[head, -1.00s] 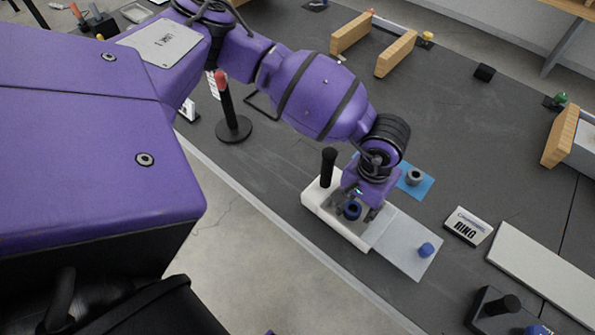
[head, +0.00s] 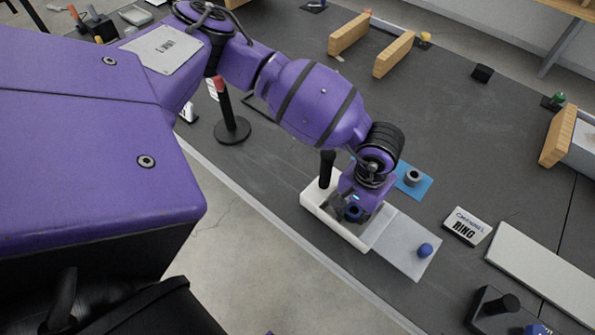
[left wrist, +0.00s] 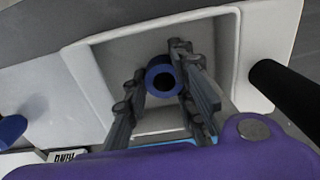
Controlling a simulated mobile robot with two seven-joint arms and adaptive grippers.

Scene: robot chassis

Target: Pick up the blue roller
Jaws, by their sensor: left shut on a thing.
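The blue roller (left wrist: 149,78) is a short hollow cylinder with a dark hole, seen from above in the left wrist view. It is inside the white tray (left wrist: 90,80) with raised walls. My left gripper (left wrist: 155,82) is shut on the roller, one finger on each side. In the head view the left gripper (head: 352,210) points down into the white tray (head: 317,204), and the roller (head: 353,214) shows partly beneath it. I cannot tell whether the roller still touches the tray floor.
A black upright handle (head: 327,168) stands at the tray's back left. A grey plate (head: 405,246) with a blue knob (head: 425,250) extends right. A blue mat with a grey ring (head: 413,177) lies behind. A black stand with a red-tipped post (head: 226,118) stands left.

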